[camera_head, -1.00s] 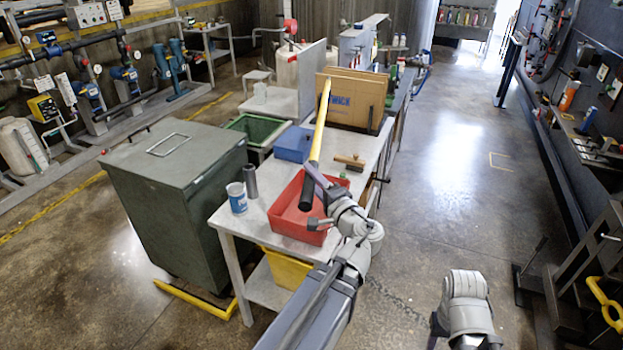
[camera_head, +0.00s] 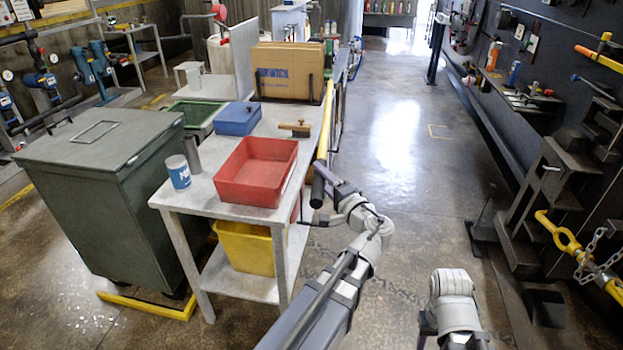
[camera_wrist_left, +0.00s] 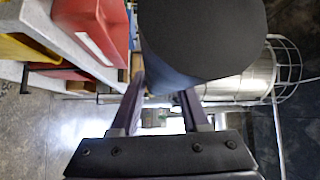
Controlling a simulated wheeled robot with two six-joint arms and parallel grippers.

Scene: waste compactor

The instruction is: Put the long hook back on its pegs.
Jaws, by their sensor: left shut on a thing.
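The long hook is a yellow pole (camera_head: 325,130) with a black grip end (camera_head: 317,192). It stretches away from me along the right edge of the workbench. My left gripper (camera_head: 325,178) is shut on it near the black end. In the left wrist view the black end (camera_wrist_left: 200,42) fills the top centre, between and above the fingers of my left gripper (camera_wrist_left: 160,105). The pole's far end is not clear. I cannot make out the hook's pegs for certain. My right arm shows at bottom right in the head view, but its gripper is not in view.
The workbench (camera_head: 230,212) carries a red tray (camera_head: 258,170), a blue box (camera_head: 238,118) and a cardboard box (camera_head: 290,72). A dark wall rack (camera_head: 560,190) with yellow tools and a chain (camera_head: 595,268) stands at right. The floor aisle (camera_head: 400,150) between is clear.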

